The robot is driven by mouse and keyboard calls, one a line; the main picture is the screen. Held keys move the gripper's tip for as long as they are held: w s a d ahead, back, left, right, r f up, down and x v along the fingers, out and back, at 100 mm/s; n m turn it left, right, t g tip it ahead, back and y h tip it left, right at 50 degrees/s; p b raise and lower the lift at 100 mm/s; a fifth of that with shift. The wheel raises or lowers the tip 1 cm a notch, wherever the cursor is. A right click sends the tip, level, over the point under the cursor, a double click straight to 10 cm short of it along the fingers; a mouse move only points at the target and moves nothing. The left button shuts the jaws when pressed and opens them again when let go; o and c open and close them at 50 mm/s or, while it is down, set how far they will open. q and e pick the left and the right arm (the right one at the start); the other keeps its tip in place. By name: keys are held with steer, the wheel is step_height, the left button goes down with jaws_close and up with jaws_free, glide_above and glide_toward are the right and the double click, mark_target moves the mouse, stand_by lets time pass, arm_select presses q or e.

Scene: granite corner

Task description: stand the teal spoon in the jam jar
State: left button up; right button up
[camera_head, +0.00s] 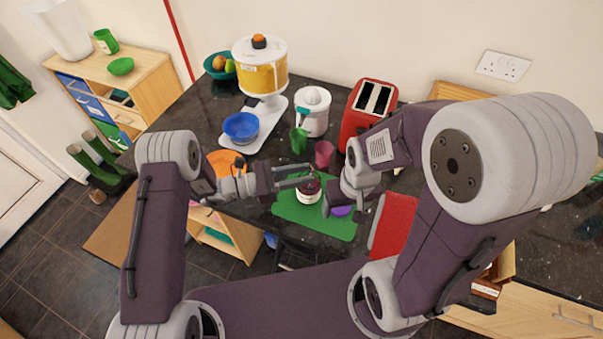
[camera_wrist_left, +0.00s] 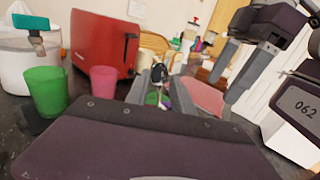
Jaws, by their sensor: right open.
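The jam jar (camera_head: 308,190), with a pale label and dark red contents, stands upright on the green mat (camera_head: 318,224). My left gripper (camera_head: 311,173) is at the jar's top, its two fingers apart with a gap showing between them. My right gripper (camera_head: 342,212) is open just right of the jar, low over the mat; it also shows in the left wrist view (camera_wrist_left: 238,72).
A purple item (camera_head: 341,211) lies on the mat by my right gripper. Behind are a green cup (camera_head: 299,140), a pink cup (camera_head: 324,154), a white juicer (camera_head: 313,110) and a red toaster (camera_head: 365,110). A blue bowl (camera_head: 241,127) is at the left.

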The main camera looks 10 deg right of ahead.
arm_select(q)
steer(key=shift+a, duration=0.1)
steer(key=a+b, duration=0.2)
steer(key=a, duration=0.6)
steer(key=shift+s+a+b, duration=0.2)
steer(key=shift+a+b, duration=0.1)
steer(key=shift+a, duration=0.1)
stand_by(0.4)
